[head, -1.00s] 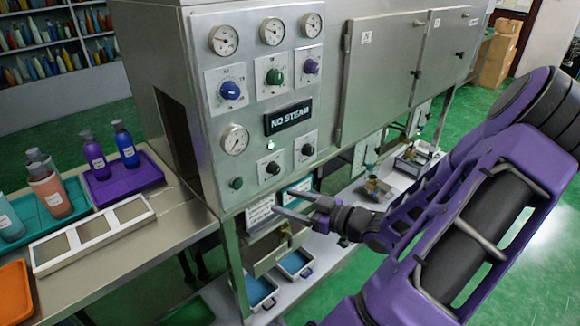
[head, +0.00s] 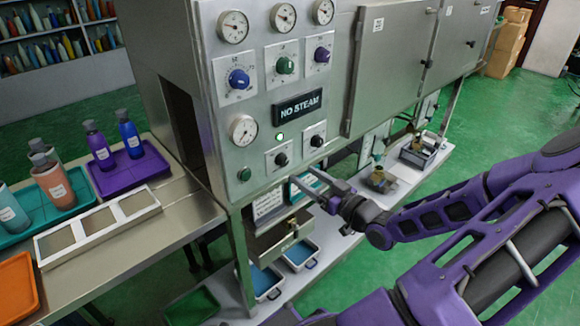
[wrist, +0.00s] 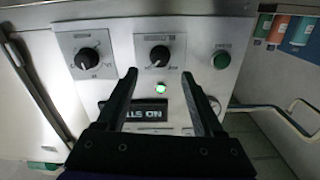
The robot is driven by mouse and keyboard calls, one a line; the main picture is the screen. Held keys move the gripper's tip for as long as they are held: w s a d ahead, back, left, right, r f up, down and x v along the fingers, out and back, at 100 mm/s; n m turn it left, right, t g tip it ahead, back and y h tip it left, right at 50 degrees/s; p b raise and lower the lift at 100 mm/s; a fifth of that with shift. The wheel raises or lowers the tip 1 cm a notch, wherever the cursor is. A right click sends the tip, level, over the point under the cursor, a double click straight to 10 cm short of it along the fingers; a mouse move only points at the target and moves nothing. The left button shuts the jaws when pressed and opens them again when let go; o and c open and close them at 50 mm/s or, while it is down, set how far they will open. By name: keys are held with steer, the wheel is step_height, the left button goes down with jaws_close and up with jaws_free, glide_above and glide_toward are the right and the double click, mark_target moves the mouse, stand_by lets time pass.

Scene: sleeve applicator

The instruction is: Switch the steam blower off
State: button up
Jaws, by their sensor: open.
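The steel control panel (head: 219,105) carries a dark "NO STEAM" display (head: 297,106) and a lit green lamp (head: 280,136). Below are two black knobs, a left one (head: 281,159) and a right one (head: 316,141), and a green button (head: 244,174). I cannot tell which control belongs to the steam blower. My gripper (head: 303,177) is open and empty, just below the black knobs in the head view. In the wrist view, which shows the panel upside down, the left knob (wrist: 159,56) lies just beyond the gap between my fingertips (wrist: 160,75). The display is partly hidden there.
Higher on the panel are blue (head: 239,80), green (head: 286,65) and purple (head: 322,54) knobs and several gauges. A steel table (head: 185,206) with trays and bottles stands left. Shelves with blue trays (head: 300,253) lie beneath. Green floor is open at the right.

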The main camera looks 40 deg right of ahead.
mark_target(286, 163)
steer(key=w, duration=0.6)
steer(key=shift+w+a, duration=0.25)
steer(key=shift+w, duration=0.1)
jaws_close()
